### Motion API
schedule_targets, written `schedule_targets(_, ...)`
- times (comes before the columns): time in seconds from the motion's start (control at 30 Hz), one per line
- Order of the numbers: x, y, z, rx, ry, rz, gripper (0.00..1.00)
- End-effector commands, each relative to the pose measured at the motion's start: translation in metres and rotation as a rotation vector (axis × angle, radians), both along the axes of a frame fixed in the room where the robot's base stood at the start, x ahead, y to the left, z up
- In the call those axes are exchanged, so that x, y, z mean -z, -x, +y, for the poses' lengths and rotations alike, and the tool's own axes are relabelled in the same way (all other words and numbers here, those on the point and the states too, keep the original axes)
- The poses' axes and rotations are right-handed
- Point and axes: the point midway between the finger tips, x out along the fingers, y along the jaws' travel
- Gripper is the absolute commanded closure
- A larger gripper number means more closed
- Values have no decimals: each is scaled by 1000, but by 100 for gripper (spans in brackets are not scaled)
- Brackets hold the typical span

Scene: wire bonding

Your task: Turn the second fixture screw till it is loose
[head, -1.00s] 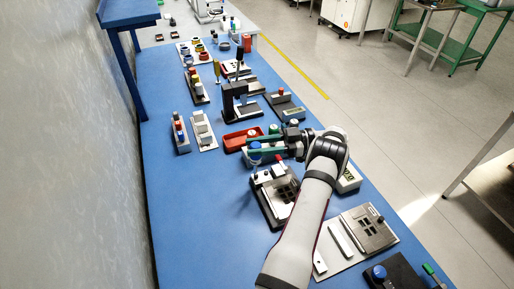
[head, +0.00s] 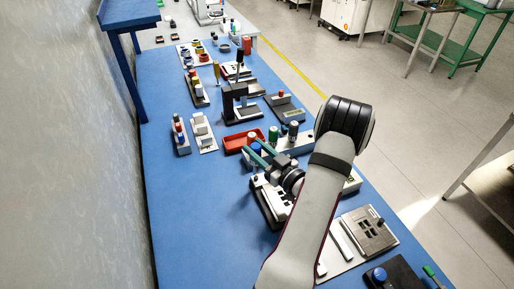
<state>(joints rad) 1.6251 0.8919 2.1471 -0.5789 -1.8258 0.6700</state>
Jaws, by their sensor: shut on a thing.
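The fixture (head: 267,203), a dark base with grey metal parts, sits on the blue bench in the middle of the head view. My arm covers its right side. My gripper (head: 256,153), with teal fingers, is over the far end of the fixture. It is shut on a small upright tool with a blue top (head: 254,144), likely a screwdriver. The tool's lower end is mostly hidden by the fingers. I cannot make out the fixture screws, nor whether the tool touches one.
A red tray (head: 236,143) lies just beyond the gripper, beside a grey block with green-topped items (head: 273,135). A black press-like stand (head: 236,103) is farther back. A light plate with a metal fixture (head: 368,231) is at front right.

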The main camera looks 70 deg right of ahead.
Motion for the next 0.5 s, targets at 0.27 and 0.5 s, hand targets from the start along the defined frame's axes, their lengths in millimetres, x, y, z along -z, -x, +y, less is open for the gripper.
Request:
schedule_targets(0.27, 0, -2, 1, 216, 0, 0, 100)
schedule_targets(0.5, 1, -6, 4, 506, 1, 2, 100)
